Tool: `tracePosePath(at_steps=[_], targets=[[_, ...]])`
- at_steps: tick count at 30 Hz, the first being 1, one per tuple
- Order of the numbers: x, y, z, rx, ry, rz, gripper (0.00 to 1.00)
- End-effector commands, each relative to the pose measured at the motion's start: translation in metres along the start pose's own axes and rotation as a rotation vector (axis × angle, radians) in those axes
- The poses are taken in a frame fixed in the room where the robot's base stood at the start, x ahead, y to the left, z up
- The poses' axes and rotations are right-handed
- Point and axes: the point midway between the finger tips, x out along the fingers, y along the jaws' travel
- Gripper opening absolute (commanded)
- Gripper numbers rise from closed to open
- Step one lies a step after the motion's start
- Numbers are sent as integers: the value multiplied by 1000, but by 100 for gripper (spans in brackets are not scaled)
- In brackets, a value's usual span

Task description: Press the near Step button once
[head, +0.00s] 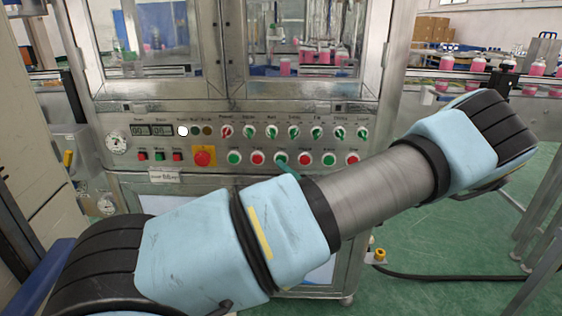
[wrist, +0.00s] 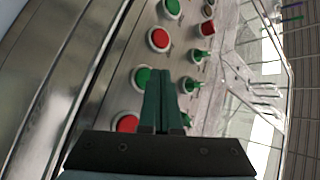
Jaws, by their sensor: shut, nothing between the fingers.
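A row of round push buttons runs along the lower part of the machine's control panel. The labels are too small to read, so I cannot tell which one is the near Step button. My gripper (wrist: 160,75) has its dark green fingers shut together with nothing between them. In the wrist view the fingertips are right beside a green button (wrist: 142,77), with red buttons (wrist: 158,39) on either side along the row. In the head view one finger (head: 287,166) shows above my arm, by the panel's button row; whether it touches the panel I cannot tell.
Rotary selector switches (head: 249,132) line the panel above the buttons. A large red emergency stop (head: 203,156) and small buttons (head: 159,156) sit to the left. Glass doors (head: 290,50) stand above. Pink bottles (head: 447,62) stand on a conveyor at the right.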

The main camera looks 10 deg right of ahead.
Motion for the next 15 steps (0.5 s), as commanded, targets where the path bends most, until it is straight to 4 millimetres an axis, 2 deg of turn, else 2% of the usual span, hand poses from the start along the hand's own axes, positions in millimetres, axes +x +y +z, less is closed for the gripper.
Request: tracePosePath(at_steps=[15], targets=[[4,3,-2,0,-2,0,0]])
